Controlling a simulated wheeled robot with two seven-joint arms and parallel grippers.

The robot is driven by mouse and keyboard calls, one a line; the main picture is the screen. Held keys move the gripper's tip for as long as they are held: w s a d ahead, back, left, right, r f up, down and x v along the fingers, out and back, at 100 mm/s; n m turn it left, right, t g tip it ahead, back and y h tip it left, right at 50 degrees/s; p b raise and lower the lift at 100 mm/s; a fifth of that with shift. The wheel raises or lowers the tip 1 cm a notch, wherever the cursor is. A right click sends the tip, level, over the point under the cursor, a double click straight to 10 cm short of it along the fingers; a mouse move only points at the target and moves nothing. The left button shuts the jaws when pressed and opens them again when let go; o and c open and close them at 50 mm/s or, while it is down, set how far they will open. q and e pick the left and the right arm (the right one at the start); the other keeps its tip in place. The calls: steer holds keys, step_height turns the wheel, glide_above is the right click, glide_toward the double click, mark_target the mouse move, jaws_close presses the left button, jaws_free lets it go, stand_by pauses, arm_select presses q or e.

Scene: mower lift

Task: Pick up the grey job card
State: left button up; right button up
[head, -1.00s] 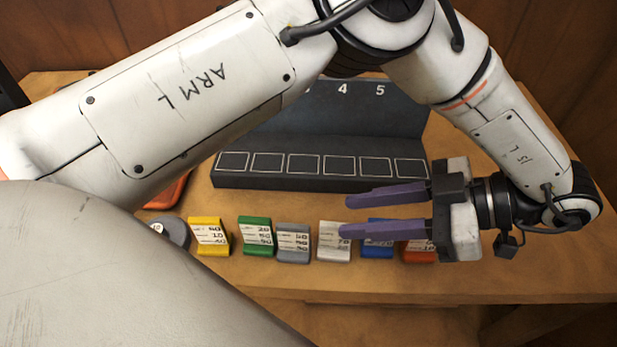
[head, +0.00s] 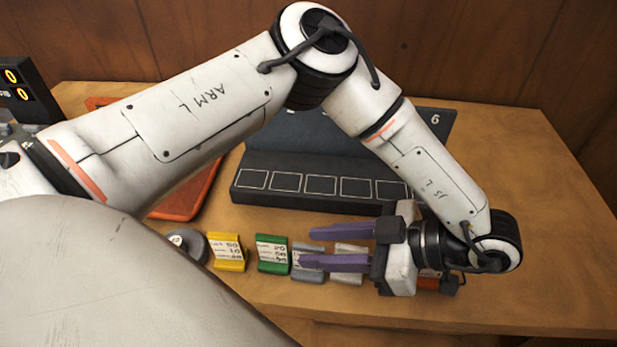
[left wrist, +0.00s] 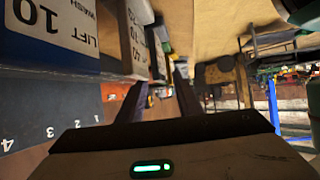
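The grey job card (head: 309,273) stands in a row near the table's front edge, between the green card (head: 272,254) and the white card (head: 348,276). A purple finger of my left gripper (head: 307,248) crosses in front of its upper part in the head view. The gripper is open, its two fingers apart and pointing left, with the tips at the grey card. I cannot tell whether they touch it. In the left wrist view both fingers (left wrist: 158,80) show dark and apart, beside card faces that are hard to tell apart. My right gripper is not in view.
A yellow card (head: 228,253) and a round grey object (head: 187,244) stand left of the row; a red card (head: 429,279) is partly behind my gripper. A black numbered rack (head: 300,205) stands behind. An orange tray (head: 195,197) lies left. The table's right side is clear.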

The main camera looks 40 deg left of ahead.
arm_select(q)
jaws_close()
